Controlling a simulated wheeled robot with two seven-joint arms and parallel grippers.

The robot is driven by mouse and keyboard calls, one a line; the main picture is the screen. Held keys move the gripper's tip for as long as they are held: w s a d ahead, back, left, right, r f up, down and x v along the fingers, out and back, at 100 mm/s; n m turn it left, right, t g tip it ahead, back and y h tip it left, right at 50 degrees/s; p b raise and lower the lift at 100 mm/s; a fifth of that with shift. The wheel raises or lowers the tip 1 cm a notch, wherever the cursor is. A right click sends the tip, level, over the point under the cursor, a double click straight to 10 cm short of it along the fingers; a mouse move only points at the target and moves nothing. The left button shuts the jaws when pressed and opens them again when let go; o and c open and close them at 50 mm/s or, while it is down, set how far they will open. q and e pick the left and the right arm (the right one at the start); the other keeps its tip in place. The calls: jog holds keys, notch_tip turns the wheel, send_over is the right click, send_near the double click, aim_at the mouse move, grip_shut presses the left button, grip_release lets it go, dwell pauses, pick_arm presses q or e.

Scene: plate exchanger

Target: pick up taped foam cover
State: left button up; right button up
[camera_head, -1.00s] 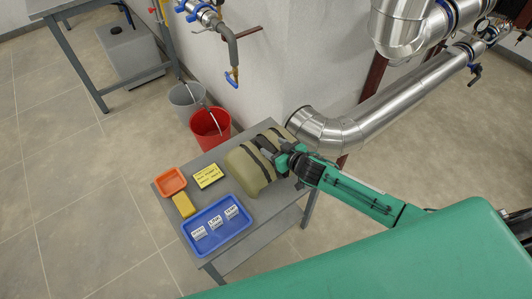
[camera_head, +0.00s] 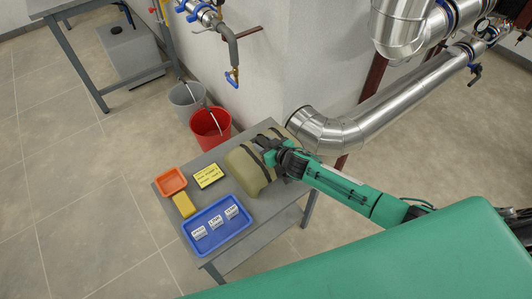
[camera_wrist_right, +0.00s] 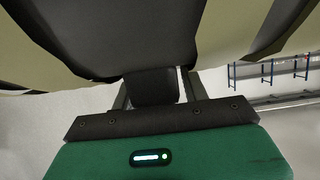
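The taped foam cover (camera_head: 247,165) is a rounded olive-beige piece with dark tape bands. It lies on the right part of the grey table in the head view. It fills the top of the right wrist view (camera_wrist_right: 235,30), with a broad dark area in the middle. My right gripper (camera_head: 268,150) is at the cover's right side, its fingers partly hidden against it. In the wrist view its fingers (camera_wrist_right: 158,92) stand apart on either side of a dark block. A thin light gap shows beside the right-hand finger. My left gripper is not in view.
On the grey table (camera_head: 222,263) are a blue tray (camera_head: 240,229) with labelled pieces, an orange tray (camera_head: 171,181), a yellow block (camera_head: 184,204) and a yellow-black box (camera_head: 208,175). A red bucket (camera_head: 210,128) stands behind. A silver pipe (camera_head: 380,108) passes close to the table's back right.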

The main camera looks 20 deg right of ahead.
grip_shut()
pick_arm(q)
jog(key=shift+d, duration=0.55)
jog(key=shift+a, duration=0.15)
pick_arm(e)
jog(key=shift+r, duration=0.1)
jog(key=shift+r, duration=0.5)
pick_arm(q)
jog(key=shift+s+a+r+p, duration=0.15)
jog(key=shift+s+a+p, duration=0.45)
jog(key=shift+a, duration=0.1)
pick_arm(e)
notch_tip(320, 180, up, 19)
